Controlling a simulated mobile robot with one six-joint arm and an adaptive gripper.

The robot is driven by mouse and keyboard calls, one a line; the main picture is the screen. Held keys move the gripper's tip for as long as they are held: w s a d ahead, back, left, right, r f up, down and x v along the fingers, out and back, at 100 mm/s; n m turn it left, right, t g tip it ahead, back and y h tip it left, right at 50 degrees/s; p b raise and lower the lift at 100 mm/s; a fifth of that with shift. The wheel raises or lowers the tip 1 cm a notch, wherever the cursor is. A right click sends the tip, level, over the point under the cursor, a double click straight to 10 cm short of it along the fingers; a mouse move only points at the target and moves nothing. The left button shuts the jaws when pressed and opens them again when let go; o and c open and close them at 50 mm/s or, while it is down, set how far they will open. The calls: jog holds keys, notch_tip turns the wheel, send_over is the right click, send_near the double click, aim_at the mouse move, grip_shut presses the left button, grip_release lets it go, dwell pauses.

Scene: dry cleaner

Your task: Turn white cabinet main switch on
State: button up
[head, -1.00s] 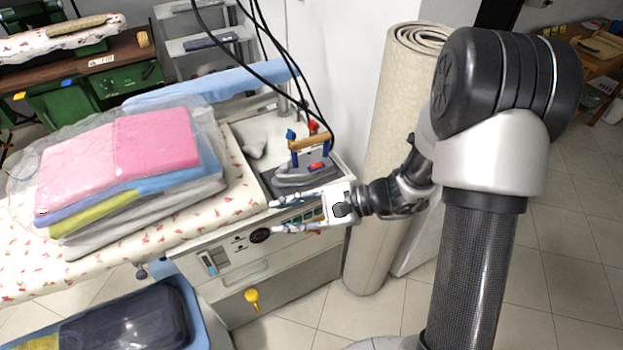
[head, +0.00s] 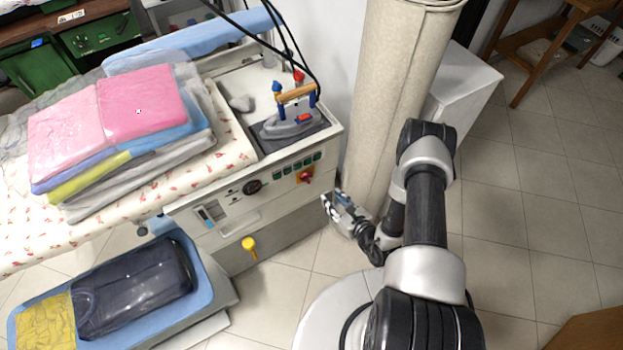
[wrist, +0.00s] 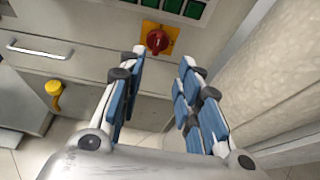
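The white cabinet (head: 285,208) stands under the ironing board's right end. Its front panel carries a red rotary main switch on a yellow plate (head: 305,175), right of a dark round dial and below a row of green buttons. In the wrist view the red switch (wrist: 157,40) is at top centre, beyond the fingertips, its knob looking roughly upright. My gripper (head: 333,203) is open and empty, low in front of the cabinet's right corner, apart from the switch. In the wrist view the blue-padded fingers (wrist: 162,68) are spread with a clear gap.
A rolled beige carpet (head: 395,100) stands upright close right of the cabinet and my gripper. An iron (head: 290,122) rests on the cabinet top with cables above. A yellow knob (head: 248,244) sticks out lower on the front. Tiled floor is free at right.

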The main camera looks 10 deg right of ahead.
aim_at(309, 177)
jog(key=b+x, duration=0.4)
jog(key=x, duration=1.1)
jog(key=shift+w+a, duration=0.1)
jog(key=shift+w, duration=0.15)
grip_shut()
